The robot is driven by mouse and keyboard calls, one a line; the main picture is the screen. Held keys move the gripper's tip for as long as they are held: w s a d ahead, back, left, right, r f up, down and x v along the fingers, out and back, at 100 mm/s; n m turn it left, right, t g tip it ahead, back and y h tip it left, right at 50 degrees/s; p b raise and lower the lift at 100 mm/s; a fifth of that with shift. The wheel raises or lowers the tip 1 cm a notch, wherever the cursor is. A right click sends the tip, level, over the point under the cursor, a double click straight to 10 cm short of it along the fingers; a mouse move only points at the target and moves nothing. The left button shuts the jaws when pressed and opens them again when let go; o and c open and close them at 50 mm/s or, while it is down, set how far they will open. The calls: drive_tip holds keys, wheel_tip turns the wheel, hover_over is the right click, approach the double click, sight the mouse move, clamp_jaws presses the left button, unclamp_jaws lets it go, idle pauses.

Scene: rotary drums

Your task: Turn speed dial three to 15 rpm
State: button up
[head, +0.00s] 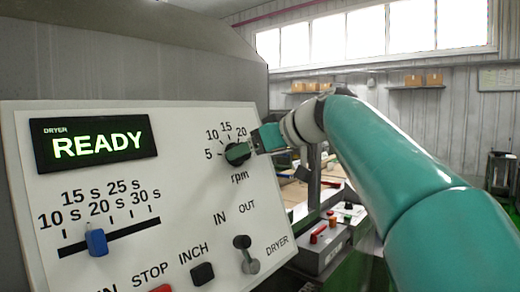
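A black rotary dial (241,161) marked rpm sits at the upper right of a white tilted control panel (185,180). The numbers 5, 10, 15 and 20 arc around its left and top. My gripper (243,151) is at the dial, reaching in from the right. A teal piece, apparently a fingertip, covers much of the dial's face. The dial's pointer is hidden, so its setting cannot be read. The fingers overlap the dial, and I cannot tell whether they grip it. No dial number shows on the panel.
A dryer display (95,140) reads READY. Another control box (325,245) stands behind, below my arm.

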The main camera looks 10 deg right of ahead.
drive_tip(key=a, duration=0.4)
drive_tip(key=shift+s+f, duration=0.15)
drive_tip(key=shift+s, duration=0.15)
drive_tip(key=shift+w+f, duration=0.15)
drive_tip(key=shift+w, duration=0.2)
drive_tip(key=shift+d, duration=0.8)
drive_tip(key=shift+c, duration=1)
drive_tip(key=shift+s+a, duration=0.1)
drive_tip(key=shift+s, duration=0.1)
drive_tip(key=c, duration=0.4)
drive_tip(key=shift+s+d+r, duration=0.2)
drive_tip(key=shift+s+r, duration=0.05)
drive_tip(key=shift+r, duration=0.05)
drive_tip(key=shift+c, duration=0.6)
drive_tip(key=shift+s+d+r, duration=0.15)
drive_tip(key=shift+s+d, duration=0.05)
drive_tip(key=shift+d, duration=0.05)
drive_tip(key=shift+s+r, duration=0.15)
drive_tip(key=shift+s, duration=0.15)
drive_tip(key=shift+c, duration=1.4)
drive_tip(key=shift+w, duration=0.1)
drive_tip(key=shift+w+r, duration=0.15)
